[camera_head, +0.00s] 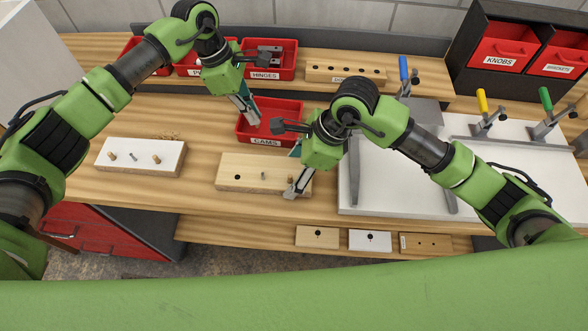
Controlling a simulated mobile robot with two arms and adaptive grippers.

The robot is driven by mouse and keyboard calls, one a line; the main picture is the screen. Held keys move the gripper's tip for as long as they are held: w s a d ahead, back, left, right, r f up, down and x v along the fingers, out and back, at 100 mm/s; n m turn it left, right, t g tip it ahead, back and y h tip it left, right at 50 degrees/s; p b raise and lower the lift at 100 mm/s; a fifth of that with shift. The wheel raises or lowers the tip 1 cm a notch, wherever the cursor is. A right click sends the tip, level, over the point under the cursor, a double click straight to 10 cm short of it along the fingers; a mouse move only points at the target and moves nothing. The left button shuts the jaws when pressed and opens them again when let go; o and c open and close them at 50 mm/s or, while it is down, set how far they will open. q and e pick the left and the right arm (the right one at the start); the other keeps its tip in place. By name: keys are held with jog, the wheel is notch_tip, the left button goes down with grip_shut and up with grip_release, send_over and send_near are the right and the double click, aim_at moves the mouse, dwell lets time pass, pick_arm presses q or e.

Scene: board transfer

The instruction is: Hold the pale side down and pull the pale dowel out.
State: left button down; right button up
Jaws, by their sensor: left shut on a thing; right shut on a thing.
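The pale side (222,180), a light wooden board, lies flat on the bench in the middle. It has an open dark hole (237,177) at its left and a small metal pin (263,176) near its middle. My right gripper (291,191) is shut on the board's front edge near its right end and hides part of it. My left gripper (251,116) is up behind the board, by the red CAMS bin (263,140). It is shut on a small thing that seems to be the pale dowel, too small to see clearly.
A white board (125,164) with dowels and a pin lies at left. Red bins, including HINGES (265,74), and a holed wooden block (345,75) stand behind. A white panel (400,170) with clamps is at right. Small sample boards (317,236) lie in front.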

pick_arm(q)
jog(key=shift+f, duration=1)
jog(key=c, duration=2.1)
grip_release()
jog(key=shift+c, duration=0.2)
jog(key=v, duration=1.2)
pick_arm(e)
jog(key=o, duration=1.5)
